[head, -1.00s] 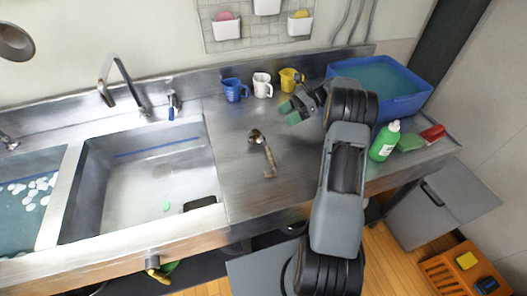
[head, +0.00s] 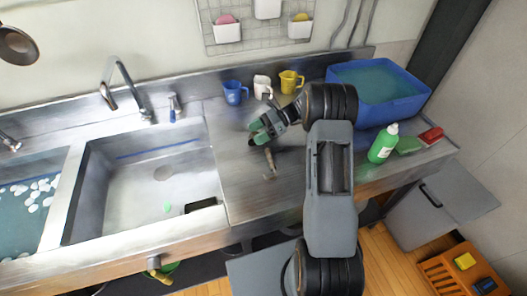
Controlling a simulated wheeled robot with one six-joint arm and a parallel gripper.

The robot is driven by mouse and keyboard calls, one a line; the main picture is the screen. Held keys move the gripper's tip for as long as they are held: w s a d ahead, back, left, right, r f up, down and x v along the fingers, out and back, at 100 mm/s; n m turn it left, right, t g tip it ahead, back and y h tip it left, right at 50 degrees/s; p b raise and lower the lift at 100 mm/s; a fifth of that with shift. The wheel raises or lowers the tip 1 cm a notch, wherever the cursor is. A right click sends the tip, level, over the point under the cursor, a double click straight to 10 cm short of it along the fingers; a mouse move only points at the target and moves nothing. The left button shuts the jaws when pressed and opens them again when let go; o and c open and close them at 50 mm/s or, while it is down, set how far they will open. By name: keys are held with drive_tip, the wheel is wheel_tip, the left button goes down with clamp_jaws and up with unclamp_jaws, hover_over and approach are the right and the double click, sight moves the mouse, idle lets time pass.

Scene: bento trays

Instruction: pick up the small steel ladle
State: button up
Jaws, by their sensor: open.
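The small steel ladle lies on the steel counter (head: 235,185) to the right of the sink. Only its handle (head: 270,160) shows now, pointing toward the front edge. Its bowl is hidden behind my gripper (head: 256,132). My gripper has green fingertips, is open with nothing seen between them, and hangs over the bowl end. I cannot tell how high it is above the ladle or whether it touches it.
Blue (head: 235,92), white (head: 262,87) and yellow (head: 290,80) cups stand behind my gripper. A blue water tub (head: 400,110), green bottle (head: 383,143), green sponge (head: 408,145) and red item (head: 431,135) sit right. The sink (head: 150,195) lies left.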

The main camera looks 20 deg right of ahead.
drive_tip(key=shift+a+f, duration=0.15)
drive_tip(key=shift+a, duration=0.2)
drive_tip(key=c, duration=1.2)
